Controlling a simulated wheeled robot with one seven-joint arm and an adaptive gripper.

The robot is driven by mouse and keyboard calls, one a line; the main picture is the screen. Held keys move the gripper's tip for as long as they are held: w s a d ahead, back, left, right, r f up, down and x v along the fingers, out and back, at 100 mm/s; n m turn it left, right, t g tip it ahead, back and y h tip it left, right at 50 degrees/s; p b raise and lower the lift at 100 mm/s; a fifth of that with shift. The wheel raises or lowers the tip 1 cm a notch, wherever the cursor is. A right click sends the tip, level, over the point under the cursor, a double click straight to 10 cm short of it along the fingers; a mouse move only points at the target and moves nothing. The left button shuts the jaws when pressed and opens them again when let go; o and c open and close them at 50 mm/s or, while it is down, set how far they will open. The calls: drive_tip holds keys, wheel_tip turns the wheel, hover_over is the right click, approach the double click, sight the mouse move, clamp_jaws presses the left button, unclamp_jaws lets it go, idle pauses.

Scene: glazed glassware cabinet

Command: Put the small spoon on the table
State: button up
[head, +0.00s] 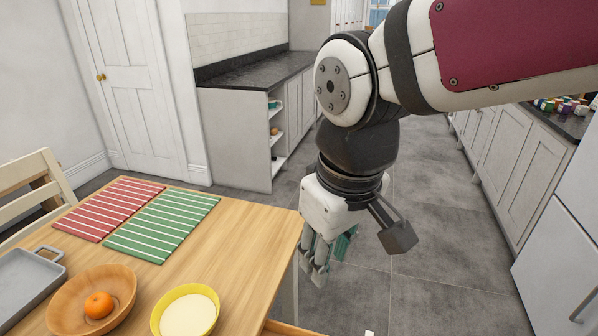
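The wooden table (248,232) fills the lower left of the head view, with a bare strip along its right side. My gripper (324,266) hangs pointing down just beyond the table's right edge, over the grey floor in the picture. Its fingers are seen from the side and partly overlap, so I cannot tell how far apart they are. A teal piece shows beside the fingers; I cannot tell whether it belongs to the gripper. I cannot make out the small spoon anywhere.
On the table are a red striped mat (108,208), a green striped mat (162,224), a yellow bowl (186,326), a wooden bowl (62,305) with an orange (98,305), and a grey tray (22,285). A chair (35,185) stands left. Counters line both sides beyond.

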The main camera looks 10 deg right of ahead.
drive_tip(key=s+d+m+t, duration=0.1)
drive_tip(key=s+d+m, duration=0.4)
drive_tip(key=s+d, duration=0.4)
drive_tip(key=shift+s+m, duration=0.2)
drive_tip(key=shift+m, duration=0.1)
drive_tip(key=shift+d+r, duration=0.1)
